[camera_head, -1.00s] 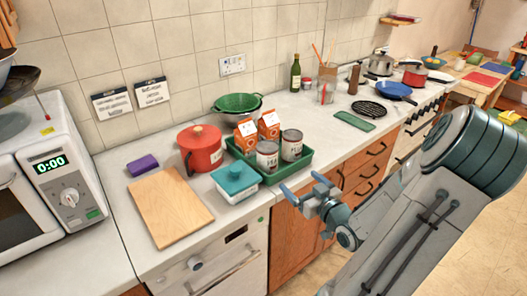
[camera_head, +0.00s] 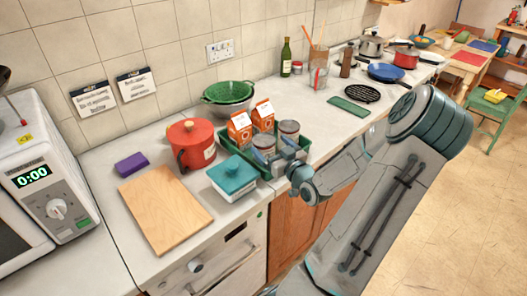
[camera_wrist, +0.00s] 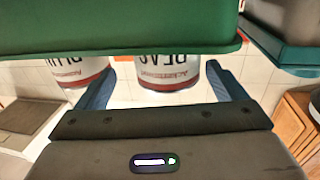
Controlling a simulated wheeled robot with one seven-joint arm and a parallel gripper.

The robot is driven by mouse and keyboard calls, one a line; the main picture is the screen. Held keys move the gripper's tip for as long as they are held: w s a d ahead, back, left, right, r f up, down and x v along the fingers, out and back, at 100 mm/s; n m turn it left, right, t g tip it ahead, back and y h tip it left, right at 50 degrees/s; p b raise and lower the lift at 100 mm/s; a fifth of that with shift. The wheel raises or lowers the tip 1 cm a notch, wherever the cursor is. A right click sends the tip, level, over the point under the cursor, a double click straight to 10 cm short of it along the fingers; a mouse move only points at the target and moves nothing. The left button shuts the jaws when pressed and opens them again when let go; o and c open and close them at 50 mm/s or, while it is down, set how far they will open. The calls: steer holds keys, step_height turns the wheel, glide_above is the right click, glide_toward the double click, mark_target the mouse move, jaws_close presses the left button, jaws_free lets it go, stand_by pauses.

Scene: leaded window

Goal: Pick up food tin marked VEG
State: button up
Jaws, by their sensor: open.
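Two white-labelled tins stand in a green tray (camera_head: 268,177): a left tin (camera_head: 263,146) and a right tin (camera_head: 289,129). My gripper (camera_head: 286,152) is open and empty at the tray's front edge, close to both tins. The wrist view is upside down. There a tin (camera_wrist: 167,74) appears between the spread fingers (camera_wrist: 160,68), beyond the tray rim; its label seems to read PEAS. The other tin (camera_wrist: 75,74) is to its left, its label partly cut off. I cannot read VEG on either tin.
Two orange cartons (camera_head: 239,129) stand behind the tins. A teal-lidded box (camera_head: 233,178) and a red pot (camera_head: 191,143) are left of the tray. A green colander (camera_head: 231,92) is behind. A cutting board (camera_head: 165,208) lies front left.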

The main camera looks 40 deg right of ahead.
mark_target(261, 137)
steer(key=w, duration=0.1)
steer(key=w+p, duration=0.1)
steer(key=w, duration=0.2)
steer(key=shift+w+a+r+p, duration=0.25)
steer(key=shift+w+p, duration=0.1)
steer(key=shift+w+d+f, duration=0.1)
steer(key=shift+w, duration=0.2)
steer(key=shift+c, duration=0.3)
steer(key=c, duration=1.3)
steer(key=shift+r, duration=0.2)
